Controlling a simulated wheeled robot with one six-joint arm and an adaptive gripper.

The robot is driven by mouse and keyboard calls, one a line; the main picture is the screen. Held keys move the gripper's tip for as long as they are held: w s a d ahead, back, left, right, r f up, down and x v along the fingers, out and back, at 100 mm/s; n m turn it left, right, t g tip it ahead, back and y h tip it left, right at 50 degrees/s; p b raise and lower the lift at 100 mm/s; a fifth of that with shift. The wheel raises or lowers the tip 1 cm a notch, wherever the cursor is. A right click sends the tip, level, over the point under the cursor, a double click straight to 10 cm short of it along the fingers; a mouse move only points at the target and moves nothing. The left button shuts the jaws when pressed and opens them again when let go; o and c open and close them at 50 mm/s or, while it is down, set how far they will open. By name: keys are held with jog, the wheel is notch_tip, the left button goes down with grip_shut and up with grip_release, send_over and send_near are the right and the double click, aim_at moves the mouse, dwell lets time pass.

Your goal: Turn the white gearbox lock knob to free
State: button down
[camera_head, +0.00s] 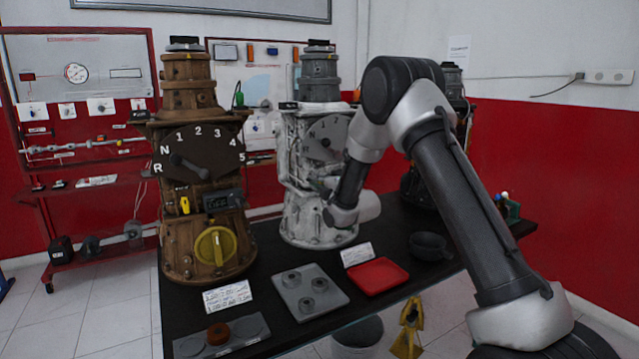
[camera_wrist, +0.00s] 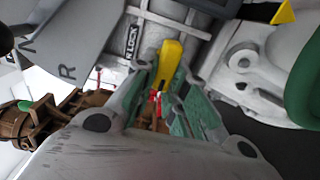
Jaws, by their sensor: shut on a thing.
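The white gearbox (camera_head: 303,195) stands upright on the dark table, in the middle of the head view. My arm covers part of its front there, and its lock knob is hidden in that view. In the wrist view the yellow lock knob (camera_wrist: 171,62) stands out from the white gearbox (camera_wrist: 285,60), beside a dark label ending in "LOCK" (camera_wrist: 131,42). My gripper (camera_wrist: 164,84), with green pads, is shut on the yellow knob, one finger on each side. In the head view the fingertips are hidden behind my wrist.
A brown gearbox (camera_head: 172,240) with a yellow dial stands left of the white one. A third, dark gearbox is partly hidden behind my arm. A grey plate (camera_head: 327,305), a red tray (camera_head: 378,277) and a dark bowl (camera_head: 429,246) lie in front.

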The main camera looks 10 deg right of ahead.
jog(key=shift+f, duration=0.1)
jog(key=c, duration=1.4)
grip_release()
jog(key=shift+c, duration=0.2)
jog(key=shift+s, duration=0.1)
jog(key=v, duration=1.1)
jog(key=shift+s, duration=0.35)
jog(key=shift+d, duration=0.1)
